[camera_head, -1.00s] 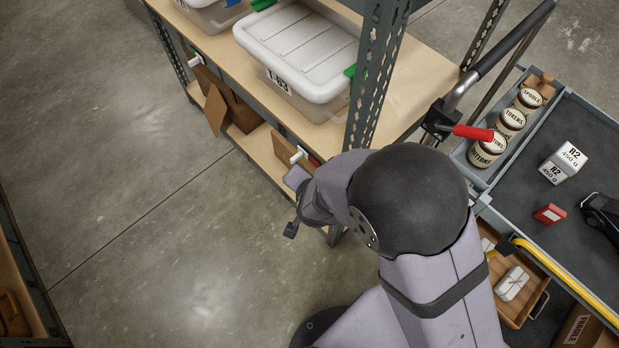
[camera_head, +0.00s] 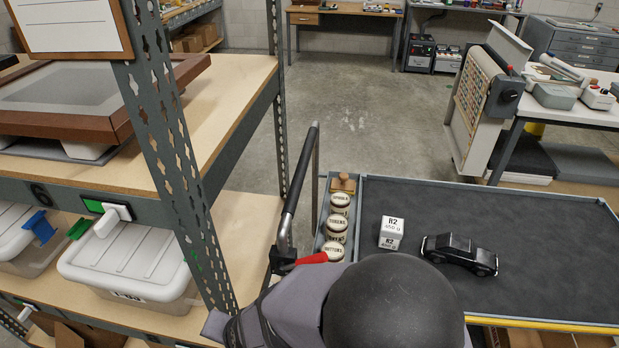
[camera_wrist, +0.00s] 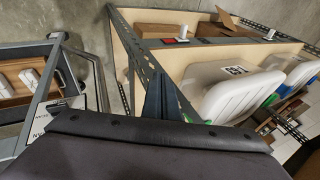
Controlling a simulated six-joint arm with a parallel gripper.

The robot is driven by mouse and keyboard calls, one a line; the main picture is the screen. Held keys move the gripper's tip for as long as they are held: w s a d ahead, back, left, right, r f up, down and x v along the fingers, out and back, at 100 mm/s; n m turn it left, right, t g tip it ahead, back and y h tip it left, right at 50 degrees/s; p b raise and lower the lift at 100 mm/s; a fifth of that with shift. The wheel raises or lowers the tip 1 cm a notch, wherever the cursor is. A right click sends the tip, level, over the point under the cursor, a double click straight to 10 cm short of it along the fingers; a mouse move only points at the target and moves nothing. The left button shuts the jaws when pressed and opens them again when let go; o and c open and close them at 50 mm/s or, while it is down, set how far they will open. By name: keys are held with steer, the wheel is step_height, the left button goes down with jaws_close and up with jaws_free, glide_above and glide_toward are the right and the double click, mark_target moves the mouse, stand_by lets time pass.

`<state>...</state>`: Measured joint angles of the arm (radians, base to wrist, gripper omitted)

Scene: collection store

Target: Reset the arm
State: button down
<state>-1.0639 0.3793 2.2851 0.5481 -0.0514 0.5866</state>
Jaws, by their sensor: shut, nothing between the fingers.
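My arm shows at the bottom of the head view as a round black joint and grey-purple covered links. My gripper is hidden behind them there. In the wrist view a dark, bolted edge fills the bottom. My gripper's narrow dark fingers (camera_wrist: 165,100) appear to rise above it near the middle, shut and empty. They overlap the shelf post behind, so their outline is hard to separate.
A shelf post (camera_head: 170,150) and a lidded bin (camera_head: 130,260) stand left of my arm. A red-handled clamp (camera_head: 312,258) is near my arm.

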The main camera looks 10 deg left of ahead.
steer(key=w+d+r+h, duration=0.1)
steer(key=w+d, duration=0.2)
steer(key=d, duration=0.3)
steer(key=w+d+r+h, duration=0.1)
steer(key=w+d, duration=0.2)
steer(key=d, duration=0.3)
steer(key=s+d+r+g+h, duration=0.1)
steer(key=s+d, duration=0.2)
steer(key=d, duration=1)
steer(key=s+d+r+g+h+b, duration=0.1)
steer(key=s+d+g+h, duration=0.1)
steer(key=d, duration=1.1)
steer(key=shift+s+r+n, duration=0.35)
steer(key=shift+s+n, duration=0.05)
steer(key=shift+s, duration=0.05)
steer(key=shift+d, duration=0.1)
